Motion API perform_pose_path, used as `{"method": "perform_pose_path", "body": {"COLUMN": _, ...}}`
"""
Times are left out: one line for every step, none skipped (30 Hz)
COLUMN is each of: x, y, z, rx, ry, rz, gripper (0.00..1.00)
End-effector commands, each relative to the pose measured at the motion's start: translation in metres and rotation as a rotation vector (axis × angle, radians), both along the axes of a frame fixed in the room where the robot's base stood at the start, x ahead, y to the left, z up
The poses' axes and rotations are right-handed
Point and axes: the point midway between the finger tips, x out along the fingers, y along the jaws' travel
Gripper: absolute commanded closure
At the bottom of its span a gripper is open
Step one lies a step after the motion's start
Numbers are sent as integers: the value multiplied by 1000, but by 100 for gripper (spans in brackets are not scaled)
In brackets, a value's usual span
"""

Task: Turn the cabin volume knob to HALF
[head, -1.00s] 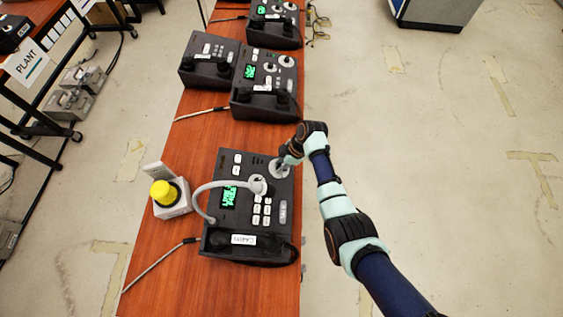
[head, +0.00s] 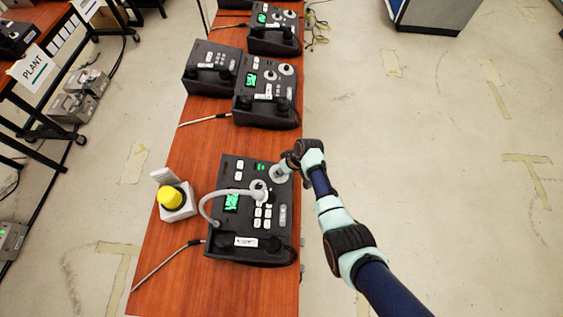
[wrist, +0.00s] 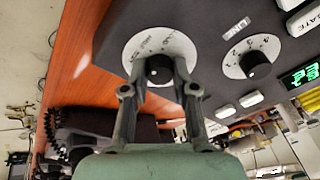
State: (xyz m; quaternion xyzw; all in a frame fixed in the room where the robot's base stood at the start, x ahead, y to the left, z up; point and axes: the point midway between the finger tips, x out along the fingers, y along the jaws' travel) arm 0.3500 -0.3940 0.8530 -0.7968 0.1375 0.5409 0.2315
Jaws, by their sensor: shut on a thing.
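The cabin phone (head: 232,180) is a dark desk unit at the front of the wooden table, with a handset labelled CABIN (head: 245,241). Its upper right dial bears the volume knob (wrist: 159,68), a black knob on a white printed plate (wrist: 147,41). My gripper (head: 281,171) is at this dial. In the wrist view my gripper (wrist: 158,83) has one finger on each side of the knob and is shut on it. The plate's lettering and the knob's pointer are too small to read surely. The fingers hide the plate's lower part.
A second dial with numbers (wrist: 252,57) sits beside it. The gooseneck microphone (head: 222,193) arches over the phone's left side. A yellow button on a white box (head: 171,197) stands left. More phones (head: 266,95) stand behind. The floor to the right is clear.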

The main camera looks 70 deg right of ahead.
Motion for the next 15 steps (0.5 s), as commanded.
{"method": "perform_pose_path", "body": {"x": 0, "y": 0, "z": 2, "rx": 10, "ry": 4, "rz": -35, "gripper": 100}}
{"method": "perform_pose_path", "body": {"x": 0, "y": 0, "z": 2, "rx": 14, "ry": 6, "rz": -57, "gripper": 100}}
{"method": "perform_pose_path", "body": {"x": 0, "y": 0, "z": 2, "rx": 21, "ry": 8, "rz": -84, "gripper": 100}}
{"method": "perform_pose_path", "body": {"x": 0, "y": 0, "z": 2, "rx": 27, "ry": 10, "rz": -104, "gripper": 100}}
{"method": "perform_pose_path", "body": {"x": 0, "y": 1, "z": 1, "rx": 32, "ry": 11, "rz": -124, "gripper": 100}}
{"method": "perform_pose_path", "body": {"x": 0, "y": 1, "z": 1, "rx": 37, "ry": 13, "rz": -147, "gripper": 100}}
{"method": "perform_pose_path", "body": {"x": 0, "y": 1, "z": 1, "rx": 41, "ry": 13, "rz": -163, "gripper": 100}}
{"method": "perform_pose_path", "body": {"x": 0, "y": 0, "z": 1, "rx": 45, "ry": 15, "rz": -180, "gripper": 100}}
{"method": "perform_pose_path", "body": {"x": 0, "y": 0, "z": 1, "rx": 50, "ry": 15, "rz": -197, "gripper": 100}}
{"method": "perform_pose_path", "body": {"x": 0, "y": 0, "z": 1, "rx": 53, "ry": 17, "rz": -211, "gripper": 100}}
{"method": "perform_pose_path", "body": {"x": 0, "y": 1, "z": 1, "rx": 56, "ry": 18, "rz": -223, "gripper": 100}}
{"method": "perform_pose_path", "body": {"x": 0, "y": 1, "z": 1, "rx": 60, "ry": 19, "rz": -237, "gripper": 100}}
{"method": "perform_pose_path", "body": {"x": 0, "y": 1, "z": 1, "rx": 63, "ry": 20, "rz": -246, "gripper": 100}}
{"method": "perform_pose_path", "body": {"x": 0, "y": 1, "z": 1, "rx": 64, "ry": 21, "rz": -254, "gripper": 100}}
{"method": "perform_pose_path", "body": {"x": 0, "y": 1, "z": 1, "rx": 67, "ry": 22, "rz": -265, "gripper": 100}}
